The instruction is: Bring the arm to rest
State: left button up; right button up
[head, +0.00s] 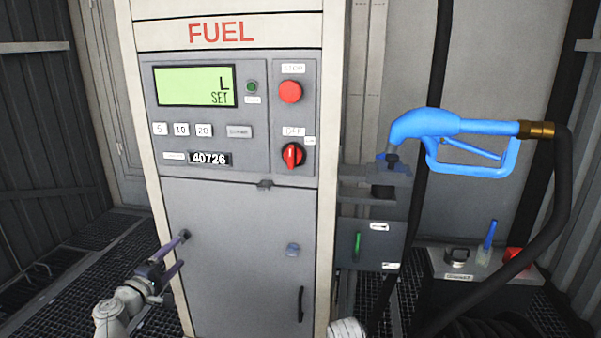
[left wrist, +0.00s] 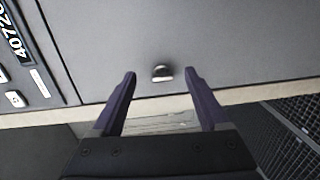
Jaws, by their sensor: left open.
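My left gripper (head: 183,251) is in front of the lower left of the fuel pump cabinet (head: 235,220) in the head view. In the left wrist view the two fingers of this gripper (left wrist: 161,82) are apart with nothing between them. A small round knob (left wrist: 162,73) on the cabinet front shows beyond the fingertips there. I cannot tell whether the fingertips touch the cabinet.
A blue fuel nozzle (head: 450,135) sits in its holder right of the pump, with a black hose (head: 562,190) looping down. The panel has a red stop button (head: 290,92) and a red rotary switch (head: 292,155). Grated floor (head: 110,265) lies at left.

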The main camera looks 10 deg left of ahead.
pick_arm(q)
jog(key=d+m+g+h+p, duration=0.5)
jog(key=d+m+g+p, duration=0.15)
jog(key=d, duration=1.15)
jog(key=s+d+f+m+g+p, duration=0.1)
jog(key=s+d+m+g+p, duration=0.25)
jog(key=d, duration=0.35)
jog(key=s+d+f+m+g+p, duration=0.2)
jog(key=s+d+m+g, duration=0.15)
jog(key=d, duration=0.35)
jog(key=s+d+r+m+g+y+p, duration=0.1)
jog(key=s+m+g+y+p, duration=0.1)
jog(key=s, duration=0.4)
jog(key=s+d+r+m+g+y+p, duration=0.2)
jog(key=s+m+y+p, duration=0.2)
jog(key=s+y+p, duration=0.2)
jog(key=shift+s+r+y+p, duration=0.3)
jog(key=shift+s+y, duration=0.1)
jog(key=shift+s, duration=0.2)
jog(key=shift+w, duration=0.1)
